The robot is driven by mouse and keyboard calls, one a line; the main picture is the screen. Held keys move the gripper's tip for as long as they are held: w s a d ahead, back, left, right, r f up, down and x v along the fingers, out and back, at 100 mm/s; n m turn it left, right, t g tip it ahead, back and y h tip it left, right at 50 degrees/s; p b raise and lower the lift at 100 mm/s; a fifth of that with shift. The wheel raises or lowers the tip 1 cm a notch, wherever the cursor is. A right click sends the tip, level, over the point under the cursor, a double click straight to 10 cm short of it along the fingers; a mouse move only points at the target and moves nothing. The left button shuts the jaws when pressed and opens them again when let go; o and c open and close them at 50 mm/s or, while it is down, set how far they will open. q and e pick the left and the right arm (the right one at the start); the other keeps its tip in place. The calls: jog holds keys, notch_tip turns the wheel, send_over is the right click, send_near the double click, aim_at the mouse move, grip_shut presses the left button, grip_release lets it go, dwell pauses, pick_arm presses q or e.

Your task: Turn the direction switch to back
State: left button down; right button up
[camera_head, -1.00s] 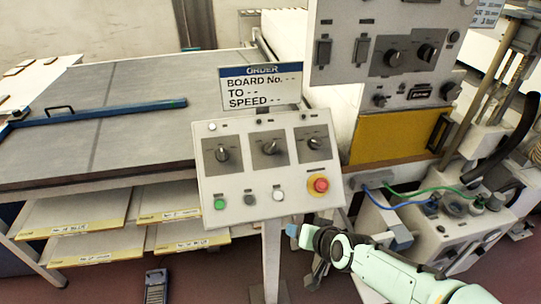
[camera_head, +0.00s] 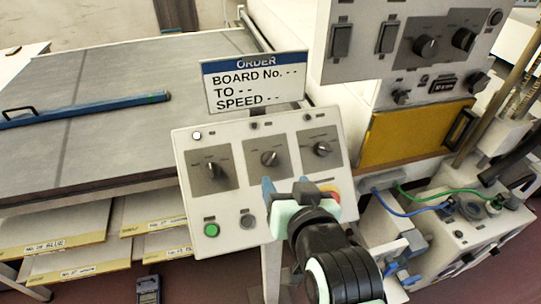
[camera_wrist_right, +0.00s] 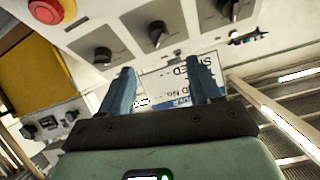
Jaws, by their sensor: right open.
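A tilted white control panel (camera_head: 187,154) carries three black rotary knobs: left (camera_head: 214,170), middle (camera_head: 269,158) and right (camera_head: 321,149). Their labels are too small to read, so I cannot tell which is the direction switch. My right gripper (camera_head: 298,190), with blue fingers, is open and empty before the panel's lower right part, below the middle and right knobs. In the wrist view my right gripper (camera_wrist_right: 160,72) has the middle knob (camera_wrist_right: 156,34) beyond its fingertips, and the right knob (camera_wrist_right: 103,56) shows beside it. No contact is visible. My left gripper is out of view.
A green button (camera_head: 211,230) sits low on the panel. The red stop button (camera_wrist_right: 48,9) is partly hidden by my gripper in the head view. The order sign (camera_head: 255,82) stands above the panel, reading "BOARD No. --, TO --, SPEED --". A larger switch box (camera_head: 398,70) is behind.

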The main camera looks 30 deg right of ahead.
aim_at(271, 161)
jog(key=x, duration=1.2)
jog(key=shift+s, duration=0.1)
jog(key=c, duration=1)
